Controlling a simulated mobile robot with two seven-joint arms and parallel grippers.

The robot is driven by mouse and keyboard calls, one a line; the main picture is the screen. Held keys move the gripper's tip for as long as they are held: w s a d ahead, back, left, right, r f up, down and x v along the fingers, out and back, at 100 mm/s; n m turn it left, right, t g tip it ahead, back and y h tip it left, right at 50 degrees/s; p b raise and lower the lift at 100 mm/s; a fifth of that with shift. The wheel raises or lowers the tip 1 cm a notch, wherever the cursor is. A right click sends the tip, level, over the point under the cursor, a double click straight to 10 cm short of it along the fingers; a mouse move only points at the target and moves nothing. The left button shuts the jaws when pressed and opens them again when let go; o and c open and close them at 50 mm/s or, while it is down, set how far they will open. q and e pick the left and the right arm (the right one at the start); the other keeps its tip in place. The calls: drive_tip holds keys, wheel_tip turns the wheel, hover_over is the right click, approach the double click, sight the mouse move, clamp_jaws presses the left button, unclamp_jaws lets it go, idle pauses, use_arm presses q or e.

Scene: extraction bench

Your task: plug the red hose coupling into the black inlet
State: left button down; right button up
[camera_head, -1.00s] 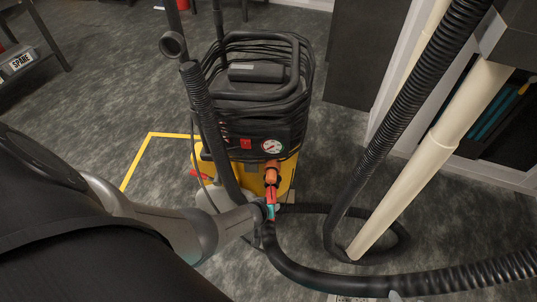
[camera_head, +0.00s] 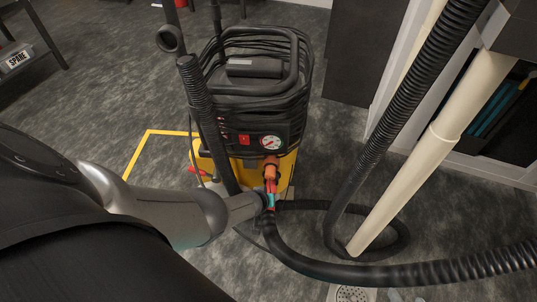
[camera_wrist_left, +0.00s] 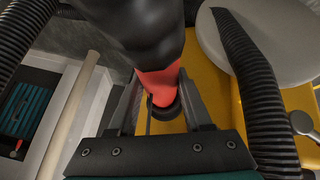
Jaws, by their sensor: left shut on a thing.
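The red coupling (camera_head: 270,186) is on the end of a thick black hose (camera_head: 300,265), in front of the yellow and black machine. My left gripper (camera_head: 268,202) is shut on it. In the left wrist view the red coupling (camera_wrist_left: 158,84) is between my fingers (camera_wrist_left: 160,108), with the black hose (camera_wrist_left: 140,30) above it. A dark ring shows at the coupling's lower end; I cannot tell whether it is the coupling's rim or the black inlet. The inlet is not clearly visible. An orange fitting (camera_head: 271,168) is just above the coupling, below the gauge. My right gripper is not in view.
The machine (camera_head: 255,90) has a cable wound around its top and a gauge (camera_head: 270,142). A ribbed black hose (camera_head: 390,130) and a cream pipe (camera_head: 440,145) stand to the right. Yellow tape (camera_head: 135,155) marks the floor at left.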

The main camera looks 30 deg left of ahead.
use_arm(q)
drive_tip(key=shift+w+a, duration=0.15)
drive_tip(key=shift+w, duration=0.05)
drive_tip(key=shift+w+a, duration=0.2)
drive_tip(key=shift+w, duration=0.1)
drive_tip(key=shift+c, duration=1.2)
unclamp_jaws()
drive_tip(key=p+v, duration=1.4)
drive_tip(key=v, duration=0.1)
drive_tip(key=shift+p, duration=0.35)
drive_tip(key=shift+s+d, duration=0.1)
drive_tip(key=shift+s, duration=0.05)
